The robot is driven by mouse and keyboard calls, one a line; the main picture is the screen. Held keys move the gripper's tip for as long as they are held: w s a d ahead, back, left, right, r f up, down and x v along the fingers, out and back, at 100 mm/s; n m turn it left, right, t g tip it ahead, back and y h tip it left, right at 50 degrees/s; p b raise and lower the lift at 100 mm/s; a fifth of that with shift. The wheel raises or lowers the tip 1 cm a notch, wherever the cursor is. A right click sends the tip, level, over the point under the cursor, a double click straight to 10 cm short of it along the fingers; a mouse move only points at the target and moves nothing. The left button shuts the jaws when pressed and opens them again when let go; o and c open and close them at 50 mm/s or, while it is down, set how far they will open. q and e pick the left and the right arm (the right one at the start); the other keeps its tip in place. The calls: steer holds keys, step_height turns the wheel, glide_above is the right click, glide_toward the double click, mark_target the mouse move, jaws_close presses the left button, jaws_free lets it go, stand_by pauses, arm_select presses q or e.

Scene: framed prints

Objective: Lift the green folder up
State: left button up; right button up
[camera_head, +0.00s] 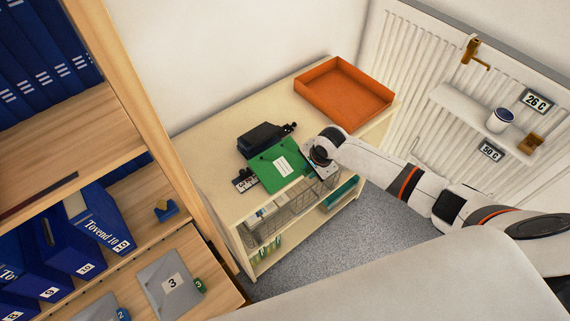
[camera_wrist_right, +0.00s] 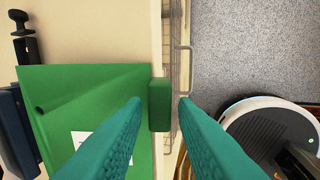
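The green folder (camera_head: 270,174) lies flat on the top of the low cream cabinet (camera_head: 219,184), with a white label on its cover. In the right wrist view the folder (camera_wrist_right: 100,85) fills the left side, and a darker green tab (camera_wrist_right: 160,104) sticks out from its edge, just past the cabinet's edge. My right gripper (camera_head: 317,158) is over the folder's right edge. In the wrist view its two teal fingers (camera_wrist_right: 160,103) are apart, one on each side of the tab, with visible gaps. I cannot tell their height. My left gripper is not in view.
A black device (camera_head: 264,137) sits right behind the folder, with a number sign (camera_head: 245,181) beside it. An orange tray (camera_head: 343,92) stands at the cabinet's far end. A wire basket (camera_head: 290,210) hangs below the front edge. A bookcase (camera_head: 140,115) stands left, a radiator (camera_head: 410,50) right.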

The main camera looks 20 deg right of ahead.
jaws_close()
steer(key=shift+r, duration=0.1)
steer(key=shift+r, duration=0.5)
step_height(320, 180, up, 2)
steer(key=shift+r+b, duration=0.15)
steer(key=shift+b, duration=0.35)
steer(key=s+d+b, duration=0.1)
steer(key=s+d, duration=0.2)
steer(key=s, duration=0.5)
steer(key=s+d+b, duration=0.1)
steer(key=s+d, duration=0.2)
steer(key=s, duration=0.6)
steer(key=shift+r, duration=0.15)
steer(key=shift+r+p, duration=2.85)
steer(key=shift+p, duration=1.6)
